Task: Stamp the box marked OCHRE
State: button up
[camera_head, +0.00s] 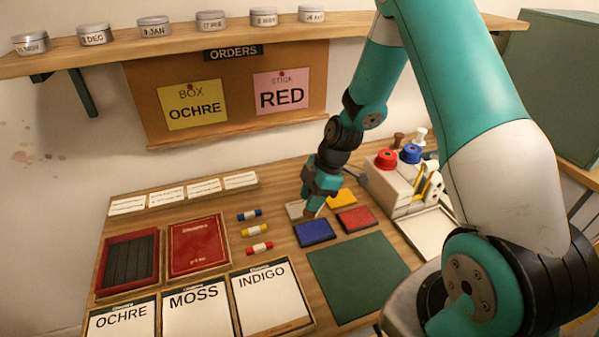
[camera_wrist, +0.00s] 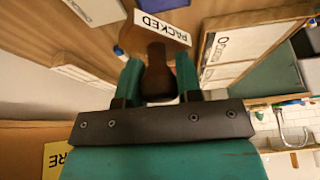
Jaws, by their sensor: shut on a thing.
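My gripper (camera_head: 313,207) is over the ink pads, near the pale pad (camera_head: 295,209) and the blue pad (camera_head: 314,232). In the wrist view, my gripper (camera_wrist: 158,85) is shut on a dark brown stamp handle (camera_wrist: 157,75). A white strip reading PACKED (camera_wrist: 161,27) shows just beyond the handle; I cannot tell whether it belongs to the stamp. The stamp's face is hidden. The box marked OCHRE (camera_head: 122,320) lies at the front left, its label white and unmarked where visible. Boxes marked MOSS (camera_head: 196,311) and INDIGO (camera_head: 270,302) lie to its right.
A yellow pad (camera_head: 341,199) and a red pad (camera_head: 354,219) lie beside the gripper. A green mat (camera_head: 357,276) is clear in front. A dark slotted tray (camera_head: 129,262) and a red box (camera_head: 198,246) lie behind the marked boxes. A yellow OCHRE note (camera_head: 193,107) hangs on the board.

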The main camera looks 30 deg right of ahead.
jog(key=shift+s, duration=0.4)
jog(key=shift+f+n, duration=0.15)
jog(key=shift+n, duration=0.15)
jog(key=shift+f+b, duration=2.1)
jog(key=shift+f, duration=0.75)
jog(key=shift+f+b, duration=0.5)
jog(key=shift+f, duration=0.05)
jog(key=shift+r+p, duration=2.55)
jog(key=shift+r, duration=1.05)
jog(key=shift+a, duration=0.1)
